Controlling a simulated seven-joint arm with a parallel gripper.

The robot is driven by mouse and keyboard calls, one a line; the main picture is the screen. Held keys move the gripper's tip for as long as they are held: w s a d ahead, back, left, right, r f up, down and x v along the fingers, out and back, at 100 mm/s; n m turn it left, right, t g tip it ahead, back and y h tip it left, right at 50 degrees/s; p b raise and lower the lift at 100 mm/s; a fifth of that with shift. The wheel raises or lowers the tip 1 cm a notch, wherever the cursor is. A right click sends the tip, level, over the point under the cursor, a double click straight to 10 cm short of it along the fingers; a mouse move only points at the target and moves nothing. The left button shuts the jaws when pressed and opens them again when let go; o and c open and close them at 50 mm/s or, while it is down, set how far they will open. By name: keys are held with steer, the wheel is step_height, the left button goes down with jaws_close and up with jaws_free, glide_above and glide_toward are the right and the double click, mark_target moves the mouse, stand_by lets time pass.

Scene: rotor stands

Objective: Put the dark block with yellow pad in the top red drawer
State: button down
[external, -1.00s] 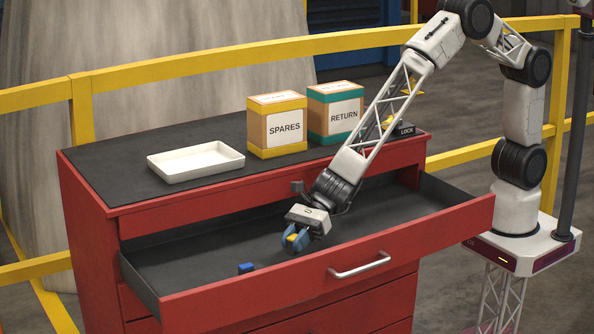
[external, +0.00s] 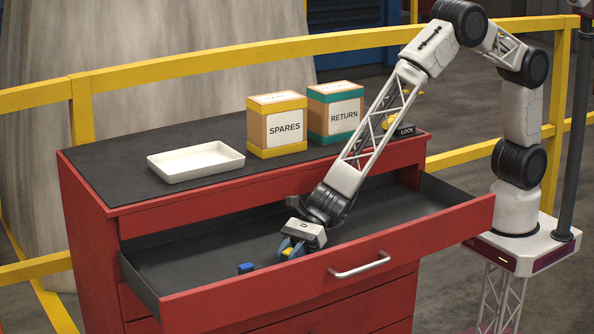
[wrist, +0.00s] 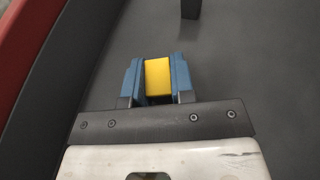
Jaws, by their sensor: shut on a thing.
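My gripper (external: 290,251) is low inside the open top red drawer (external: 210,264), shut on the dark block with yellow pad. The yellow pad (wrist: 157,78) shows between the two blue fingers in the wrist view; the dark part of the block is mostly hidden by the fingers. In the external view a bit of yellow shows between the fingertips. I cannot tell whether the block touches the drawer floor.
A small blue block (external: 246,268) lies in the drawer, left of my gripper. A dark object (wrist: 190,8) shows ahead in the wrist view. A white tray (external: 196,162), a SPARES box (external: 277,126) and a RETURN box (external: 336,113) stand on the cabinet top. Much drawer floor is clear.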

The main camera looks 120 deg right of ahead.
steer(key=shift+f, duration=0.2)
steer(key=c, duration=1)
jaws_free()
steer(key=shift+r, duration=0.15)
steer(key=shift+v, duration=3.75)
